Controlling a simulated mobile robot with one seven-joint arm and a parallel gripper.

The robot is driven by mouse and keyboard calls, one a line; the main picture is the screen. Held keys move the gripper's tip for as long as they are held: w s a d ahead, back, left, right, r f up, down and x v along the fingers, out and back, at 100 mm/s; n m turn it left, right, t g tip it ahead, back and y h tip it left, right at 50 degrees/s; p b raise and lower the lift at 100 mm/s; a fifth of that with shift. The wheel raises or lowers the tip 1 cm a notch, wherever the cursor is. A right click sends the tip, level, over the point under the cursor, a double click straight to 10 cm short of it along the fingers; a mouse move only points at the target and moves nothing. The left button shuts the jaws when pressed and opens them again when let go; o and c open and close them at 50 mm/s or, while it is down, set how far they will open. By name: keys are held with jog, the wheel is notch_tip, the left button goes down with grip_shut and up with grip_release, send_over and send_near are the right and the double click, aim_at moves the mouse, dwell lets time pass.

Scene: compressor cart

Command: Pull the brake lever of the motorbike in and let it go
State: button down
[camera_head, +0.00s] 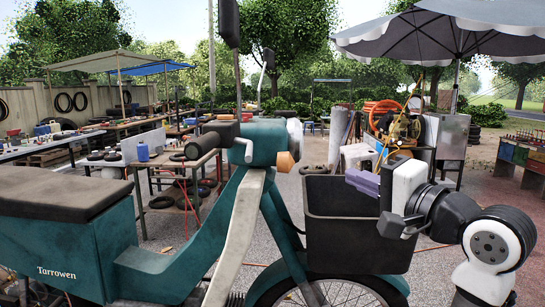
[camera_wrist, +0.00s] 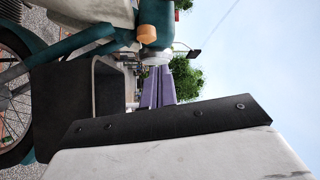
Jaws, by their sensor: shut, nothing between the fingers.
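The teal motorbike (camera_head: 160,260) stands across the foreground in the head view, its handlebar end at the upper middle. A black handlebar grip (camera_head: 207,140) points left. A thin pale-grey piece (camera_head: 246,150) beside the grip may be the brake lever; I cannot tell for sure. My gripper (camera_head: 352,177) has purple fingers, shut and empty. It is right of the handlebar, above the front box, apart from the bike. In the wrist view the purple fingers (camera_wrist: 158,85) lie together, with the headlamp (camera_wrist: 156,57) and orange indicator (camera_wrist: 147,33) beyond; no lever is clearly visible there.
The dark front box (camera_head: 350,240) lies between my arm and the bike's frame. Mirrors (camera_head: 229,22) rise above the handlebar. Behind stand a work table (camera_head: 165,165), a compressor with an orange hose (camera_head: 400,128) and a grey parasol (camera_head: 450,35). Air between gripper and handlebar looks clear.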

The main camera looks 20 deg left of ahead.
jog(key=s+r+g+y, duration=0.1)
jog(key=s+r+g, duration=0.4)
jog(key=s, duration=0.3)
jog(key=p, duration=0.4)
send_near(250, 155)
jog(key=w+a, duration=0.5)
jog(key=w, duration=0.1)
jog(key=shift+s+a+f+n+y, duration=0.15)
jog(key=shift+a+f+n, duration=0.1)
jog(key=shift+a, duration=0.2)
jog(key=shift+a+f+n+y, duration=0.15)
jog(key=shift+a+f, duration=0.15)
jog(key=shift+a, duration=0.1)
jog(key=shift+s+a+r+p, duration=0.1)
jog(key=shift+s+a+p, duration=0.5)
jog(key=shift+s+a, duration=0.6)
